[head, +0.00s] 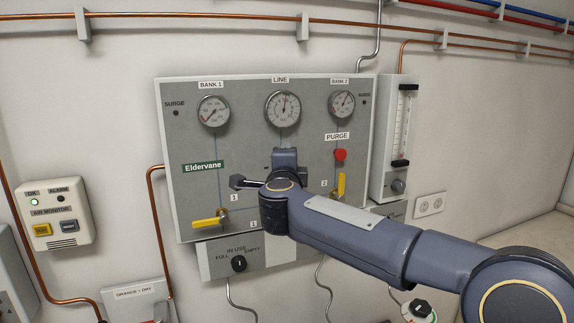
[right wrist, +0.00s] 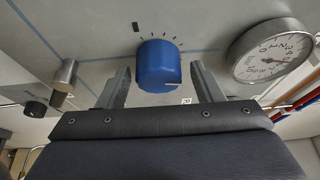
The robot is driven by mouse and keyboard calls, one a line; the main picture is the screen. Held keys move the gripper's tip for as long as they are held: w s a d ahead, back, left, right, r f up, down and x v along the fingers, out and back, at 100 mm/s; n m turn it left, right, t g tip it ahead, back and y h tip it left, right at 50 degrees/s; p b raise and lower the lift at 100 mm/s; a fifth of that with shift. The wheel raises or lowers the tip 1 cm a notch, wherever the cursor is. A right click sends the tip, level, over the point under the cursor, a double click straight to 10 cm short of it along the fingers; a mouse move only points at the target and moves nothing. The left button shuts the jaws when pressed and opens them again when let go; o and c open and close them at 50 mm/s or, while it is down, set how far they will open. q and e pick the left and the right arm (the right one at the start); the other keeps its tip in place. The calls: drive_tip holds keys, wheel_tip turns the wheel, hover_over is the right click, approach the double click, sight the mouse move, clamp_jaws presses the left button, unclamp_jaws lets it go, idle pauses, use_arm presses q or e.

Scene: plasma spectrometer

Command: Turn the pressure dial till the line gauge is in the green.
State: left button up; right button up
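The blue pressure dial (right wrist: 158,66) sits on the grey panel in the right wrist view, with a pale mark near its lower edge and tick marks around it. My right gripper (right wrist: 161,72) is open, one finger on each side of the dial, with a visible gap on both sides. In the head view my right gripper (head: 270,172) is at the panel and hides the dial. The line gauge (head: 283,108) is above it, its needle pointing nearly straight up; it also shows in the right wrist view (right wrist: 270,52). I cannot make out a green band. My left gripper is not in view.
Beside the arm are a red purge knob (head: 340,155) and yellow valve levers, one at lower left (head: 208,223). The bank 1 gauge (head: 214,111) and bank 2 gauge (head: 342,104) flank the line gauge. A flow meter (head: 399,140) stands right of the panel.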

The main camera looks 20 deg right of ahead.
drive_tip(key=shift+w+a, duration=0.1)
drive_tip(key=shift+a, duration=0.05)
drive_tip(key=b+v, duration=0.2)
drive_tip(key=v, duration=0.6)
idle(0.5)
